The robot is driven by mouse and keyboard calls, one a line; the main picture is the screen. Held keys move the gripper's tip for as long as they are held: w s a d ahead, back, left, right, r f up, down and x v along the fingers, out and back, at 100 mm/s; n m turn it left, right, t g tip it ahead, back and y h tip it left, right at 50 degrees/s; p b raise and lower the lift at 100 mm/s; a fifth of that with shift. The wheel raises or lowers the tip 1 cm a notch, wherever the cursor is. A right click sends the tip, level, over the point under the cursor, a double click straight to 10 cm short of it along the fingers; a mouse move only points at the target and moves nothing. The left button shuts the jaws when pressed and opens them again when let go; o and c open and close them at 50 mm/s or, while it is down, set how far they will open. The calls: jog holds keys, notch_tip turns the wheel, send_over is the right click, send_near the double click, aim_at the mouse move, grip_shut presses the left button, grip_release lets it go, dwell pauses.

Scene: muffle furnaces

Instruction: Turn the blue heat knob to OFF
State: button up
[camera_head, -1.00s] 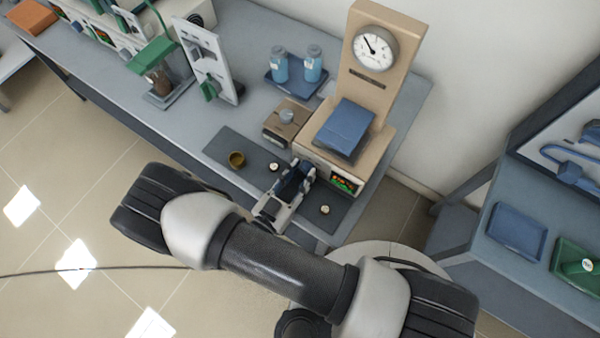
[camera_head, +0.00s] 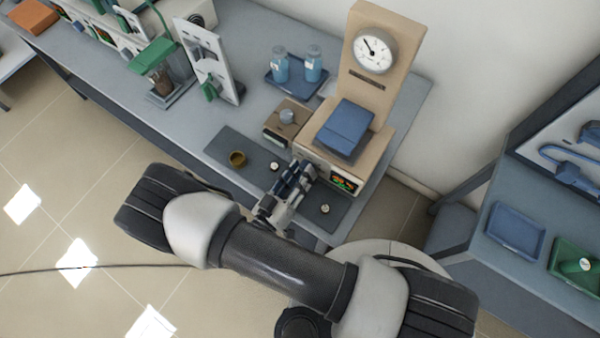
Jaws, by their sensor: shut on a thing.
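The beige furnace unit (camera_head: 385,105) stands at the right end of the bench, with a round dial gauge (camera_head: 374,50) on its upright and a lit display (camera_head: 344,184) with green and red figures on its front. My gripper (camera_head: 302,170) is at the left part of that front, beside the display, and is shut on the blue heat knob. The fingers cover the knob, so its pointer and the OFF mark cannot be seen.
A small beige box (camera_head: 287,122) stands left of the unit. Two blue bottles (camera_head: 280,66) stand on a tray behind. A blue block (camera_head: 343,128) sits on the unit.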

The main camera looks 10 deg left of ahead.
jog(key=o, duration=1.1)
jog(key=shift+c, duration=0.2)
jog(key=shift+s, duration=0.1)
jog(key=v, duration=1.2)
